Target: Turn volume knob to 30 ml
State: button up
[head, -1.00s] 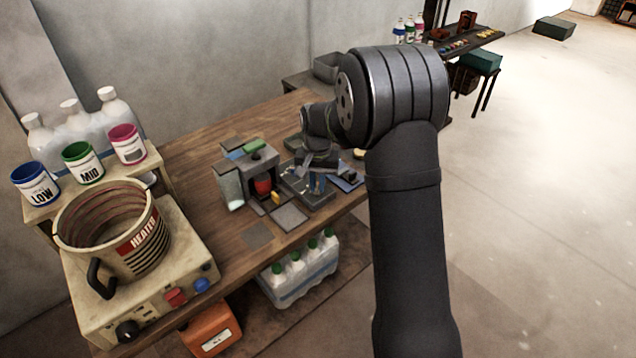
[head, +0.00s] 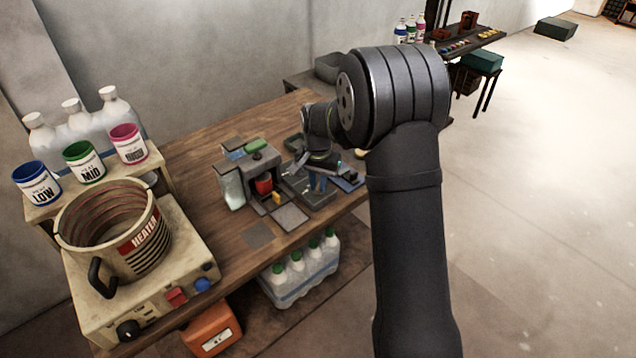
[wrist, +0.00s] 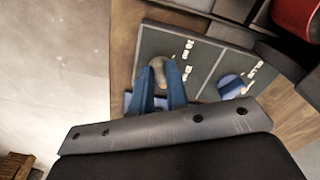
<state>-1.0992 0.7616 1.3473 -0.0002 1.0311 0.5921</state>
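In the wrist view, a dark panel (wrist: 203,56) carries small white labels and two knobs. A grey-brown knob (wrist: 158,76) is between the blue fingertips of my gripper (wrist: 159,72). The fingers are apart, one on each side of it; whether they press on it I cannot tell. A blue knob (wrist: 232,88) is to the right on the same panel. The label text and knob setting are too small to read. In the head view, my gripper (head: 318,178) is low over the dark panel device (head: 306,196), and the knob is not clear there.
A machine with a red cup (head: 263,185) stands just left of the panel. A heater pot (head: 112,235) is at the table's left end, with LOW, MID and HIGH tins behind it. Bare wooden tabletop (head: 205,205) lies between. Bottles sit below the table.

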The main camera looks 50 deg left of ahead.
aim_at(318, 187)
jog(key=o, duration=0.3)
jog(key=shift+r, duration=0.1)
notch_tip(318, 187, up, 17)
jog(key=shift+r, duration=0.15)
dwell(0.3)
dwell(0.5)
notch_tip(318, 187, down, 18)
jog(key=shift+r, duration=0.2)
dwell(0.4)
jog(key=shift+r, duration=0.15)
